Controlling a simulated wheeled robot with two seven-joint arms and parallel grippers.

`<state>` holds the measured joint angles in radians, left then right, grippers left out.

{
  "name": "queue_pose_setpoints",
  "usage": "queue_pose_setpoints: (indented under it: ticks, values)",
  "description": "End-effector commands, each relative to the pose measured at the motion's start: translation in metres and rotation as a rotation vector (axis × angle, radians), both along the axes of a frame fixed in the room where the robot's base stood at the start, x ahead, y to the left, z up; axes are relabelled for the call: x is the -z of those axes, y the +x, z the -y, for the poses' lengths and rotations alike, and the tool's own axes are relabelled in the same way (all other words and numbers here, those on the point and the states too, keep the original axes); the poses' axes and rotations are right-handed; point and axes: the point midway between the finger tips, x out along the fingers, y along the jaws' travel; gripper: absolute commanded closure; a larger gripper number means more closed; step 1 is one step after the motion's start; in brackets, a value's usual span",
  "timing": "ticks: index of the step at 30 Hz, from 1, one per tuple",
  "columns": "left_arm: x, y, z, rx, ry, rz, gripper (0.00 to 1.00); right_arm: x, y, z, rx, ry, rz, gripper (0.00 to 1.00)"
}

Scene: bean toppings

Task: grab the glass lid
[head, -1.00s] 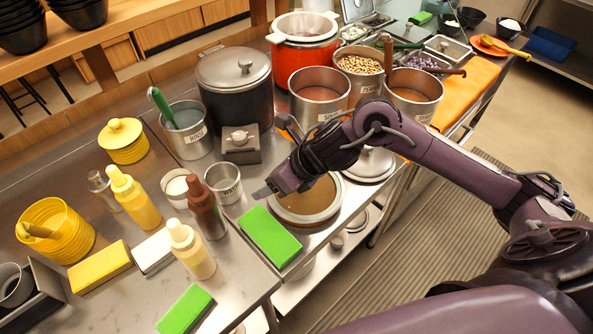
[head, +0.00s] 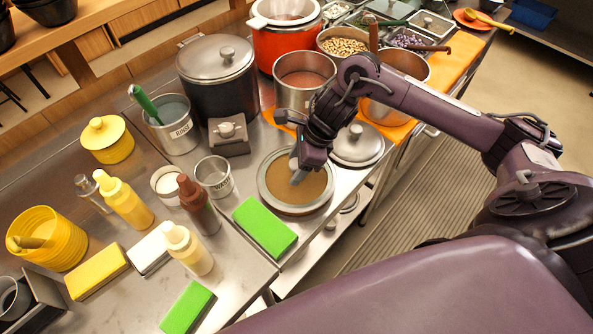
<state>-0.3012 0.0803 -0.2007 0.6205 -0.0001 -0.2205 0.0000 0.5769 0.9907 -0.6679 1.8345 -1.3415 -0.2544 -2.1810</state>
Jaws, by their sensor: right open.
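My left gripper is not in view.
A metal lid with a knob (head: 358,147) lies just right of my gripper. A steel pot (head: 303,92) and a dark lidded pot (head: 218,88) stand behind. A green block (head: 265,227) lies in front, with sauce bottles (head: 188,250) to the left.

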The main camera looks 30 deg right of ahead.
Motion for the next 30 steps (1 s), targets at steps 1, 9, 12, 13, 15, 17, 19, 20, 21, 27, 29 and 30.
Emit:
queue_pose_setpoints:
  ticks: [1, 9, 12, 13, 15, 17, 19, 20, 21, 27, 29, 30]
  values:
    - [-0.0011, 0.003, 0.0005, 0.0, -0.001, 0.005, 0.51, 0.0015, 0.0005, -0.0007, 0.001, 0.001, 0.001, 0.41]
    - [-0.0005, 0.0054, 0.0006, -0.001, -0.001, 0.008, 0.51, 0.0022, 0.0006, -0.0006, 0.001, 0.0, 0.0, 0.5]
    - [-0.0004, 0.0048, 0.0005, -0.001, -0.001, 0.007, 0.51, 0.0021, 0.0006, -0.0005, 0.001, 0.0, 0.0, 0.64]
    - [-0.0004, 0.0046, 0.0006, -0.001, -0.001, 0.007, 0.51, 0.0021, 0.0006, -0.0005, 0.001, 0.0, 0.0, 0.67]
    - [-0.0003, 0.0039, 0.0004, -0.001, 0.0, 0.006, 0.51, 0.002, 0.0006, -0.0005, 0.001, 0.0, 0.0, 0.77]
    - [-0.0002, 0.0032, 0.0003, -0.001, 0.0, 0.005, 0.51, 0.0021, 0.0006, -0.0005, 0.001, 0.0, 0.0, 0.84]
    - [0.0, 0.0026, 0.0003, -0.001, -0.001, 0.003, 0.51, 0.0021, 0.0004, -0.0004, 0.001, 0.0, 0.0, 0.94]
    - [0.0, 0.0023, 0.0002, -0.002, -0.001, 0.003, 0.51, 0.0021, 0.0004, -0.0004, 0.001, 0.0, 0.0, 0.98]
    - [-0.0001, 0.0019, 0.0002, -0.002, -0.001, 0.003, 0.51, 0.0015, 0.0009, -0.0006, 0.002, 0.0, 0.002, 1.0]
    - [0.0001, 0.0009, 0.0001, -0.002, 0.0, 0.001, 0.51, 0.0013, 0.0009, -0.0005, 0.002, 0.0, 0.002, 1.0]
    - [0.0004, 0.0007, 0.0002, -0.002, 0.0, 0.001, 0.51, 0.0002, 0.001, -0.0005, 0.001, 0.0, 0.002, 1.0]
    - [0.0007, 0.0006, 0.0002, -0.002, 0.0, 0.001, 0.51, -0.0013, 0.0011, -0.0006, 0.001, 0.001, 0.003, 1.0]
